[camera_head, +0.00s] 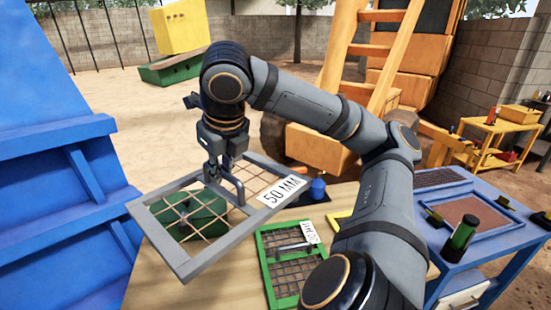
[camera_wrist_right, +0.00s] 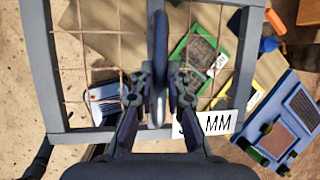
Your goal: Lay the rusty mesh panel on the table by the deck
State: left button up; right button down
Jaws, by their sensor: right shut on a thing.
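The mesh panel (camera_head: 168,244) has a grey frame, a rusty wire grid and a white label reading 50 MM. My right gripper (camera_head: 222,172) is shut on the grey bar handle at its middle and holds it tilted over the wooden table (camera_head: 215,288). In the right wrist view the panel's frame (camera_wrist_right: 88,136) spans the picture, with the handle between the fingers of the right gripper (camera_wrist_right: 160,95). A dark green rounded thing (camera_head: 200,218) shows through the grid. I cannot tell which thing is the deck. My left gripper is not in view.
A green-framed mesh panel (camera_head: 268,265) with a handle lies on the table. A blue bench (camera_head: 462,236) at right holds a brown mesh panel (camera_head: 468,215) and a green-black cylinder (camera_head: 461,236). A large blue machine (camera_head: 55,190) stands close at left. The table's front left is clear.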

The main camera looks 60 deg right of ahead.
aim_at(209, 186)
jog(key=shift+w+f, duration=0.2)
jog(key=shift+w, duration=0.05)
jog(key=shift+m, duration=0.5)
jog(key=w+f+p, duration=0.1)
jog(key=w+f, duration=0.1)
jog(key=w+f+p, duration=0.1)
jog(key=w+f, duration=0.1)
jog(key=shift+f+p, duration=0.35)
jog(key=shift+f, duration=0.05)
jog(key=s+f+m+g+h+p, duration=0.1)
jog(key=s+f+m+p, duration=0.2)
jog(key=f, duration=0.7)
jog(key=s+f+m+g+p, duration=0.1)
jog(key=s+f+m+p, duration=0.1)
jog(key=f, duration=0.8)
jog(key=shift+s+a+f+m+h+p, duration=0.45)
jog(key=shift+m+p, duration=0.15)
jog(key=shift+p, duration=0.6)
jog(key=shift+w, duration=0.1)
